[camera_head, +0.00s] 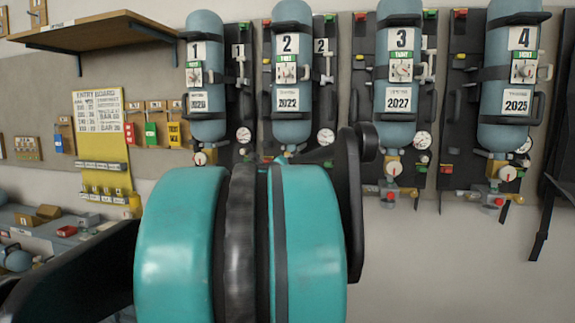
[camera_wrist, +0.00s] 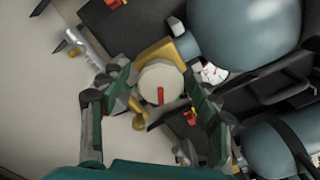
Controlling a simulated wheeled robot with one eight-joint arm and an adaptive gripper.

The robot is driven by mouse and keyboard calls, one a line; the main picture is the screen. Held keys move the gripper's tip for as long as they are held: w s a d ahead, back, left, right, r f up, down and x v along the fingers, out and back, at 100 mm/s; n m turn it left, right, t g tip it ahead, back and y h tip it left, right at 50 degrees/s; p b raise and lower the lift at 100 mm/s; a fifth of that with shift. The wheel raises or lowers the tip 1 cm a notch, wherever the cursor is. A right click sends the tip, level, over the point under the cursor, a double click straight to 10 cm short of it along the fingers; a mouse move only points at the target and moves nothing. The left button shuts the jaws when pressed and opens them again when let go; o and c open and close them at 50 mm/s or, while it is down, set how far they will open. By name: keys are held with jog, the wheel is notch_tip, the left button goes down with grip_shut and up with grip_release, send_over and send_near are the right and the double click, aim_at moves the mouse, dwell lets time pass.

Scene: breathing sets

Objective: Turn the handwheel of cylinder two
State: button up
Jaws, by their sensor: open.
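Cylinder two (camera_head: 291,118) hangs upright on the wall in the head view, marked 2 and 2022. Its lower valve and handwheel are hidden behind my teal arm. In the wrist view, a round pale handwheel (camera_wrist: 160,80) with a red mark sits on a brass valve below a blue-grey cylinder. The cylinder's number does not show there, so I cannot confirm which one it is. My gripper (camera_wrist: 154,88) is open, with one green-and-black finger on each side of the handwheel. I cannot tell whether the fingers touch it. The head view hides my gripper behind the arm.
Cylinder one (camera_head: 207,118) is on the left; cylinder three (camera_head: 398,122) and cylinder four (camera_head: 507,135) are on the right, with valves beneath. A gauge (camera_wrist: 212,73) lies close to the right finger. A yellow entry board (camera_head: 100,150) and a shelf (camera_head: 95,28) are at left.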

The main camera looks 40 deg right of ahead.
jog(key=v, duration=1.2)
jog(key=shift+d, duration=0.1)
dwell(6.7)
